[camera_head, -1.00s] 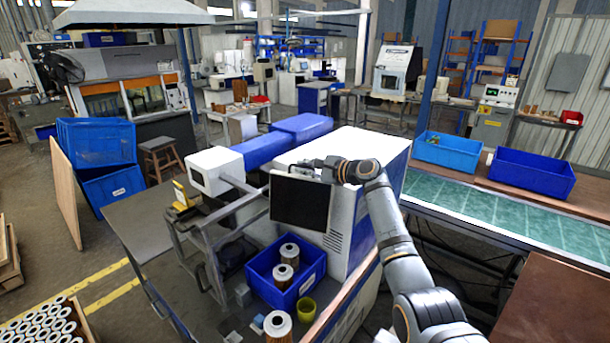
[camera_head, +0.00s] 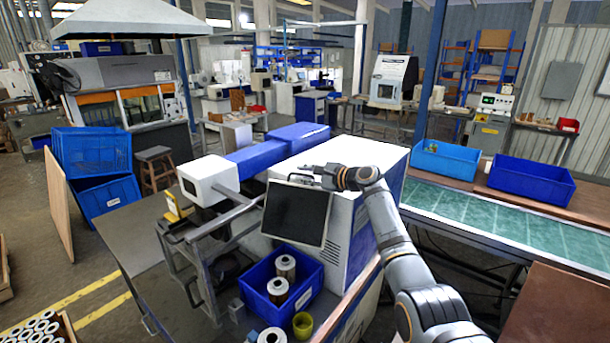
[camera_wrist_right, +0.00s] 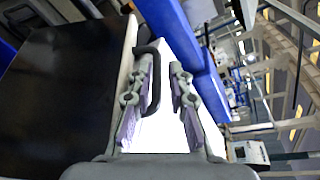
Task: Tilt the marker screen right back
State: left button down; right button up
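The marker screen (camera_head: 293,214) is a flat black panel with a thin pale rim on the front of the white and blue machine (camera_head: 345,220). It leans back, its lower edge standing out from the housing. My right gripper (camera_head: 314,176) is at the screen's top edge. In the right wrist view the dark screen (camera_wrist_right: 65,85) fills the left side. A dark bar handle (camera_wrist_right: 153,75) on its edge lies between the fingers of my right gripper (camera_wrist_right: 160,90). The fingers stand apart with a visible gap, closer to the bar on the left. My left gripper is not in view.
A blue bin (camera_head: 252,297) with filter cartridges (camera_head: 278,290) stands below the screen, beside a yellow cup (camera_head: 302,325). A white marking head (camera_head: 207,181) is left of the screen. The green conveyor (camera_head: 480,215) with blue crates (camera_head: 530,180) lies to the right.

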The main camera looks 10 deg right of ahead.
jog(key=shift+d+f, duration=0.1)
jog(key=shift+d, duration=0.05)
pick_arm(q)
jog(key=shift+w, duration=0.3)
pick_arm(e)
jog(key=v, duration=1.1)
jog(key=shift+s, duration=0.4)
jog(key=shift+d, duration=0.1)
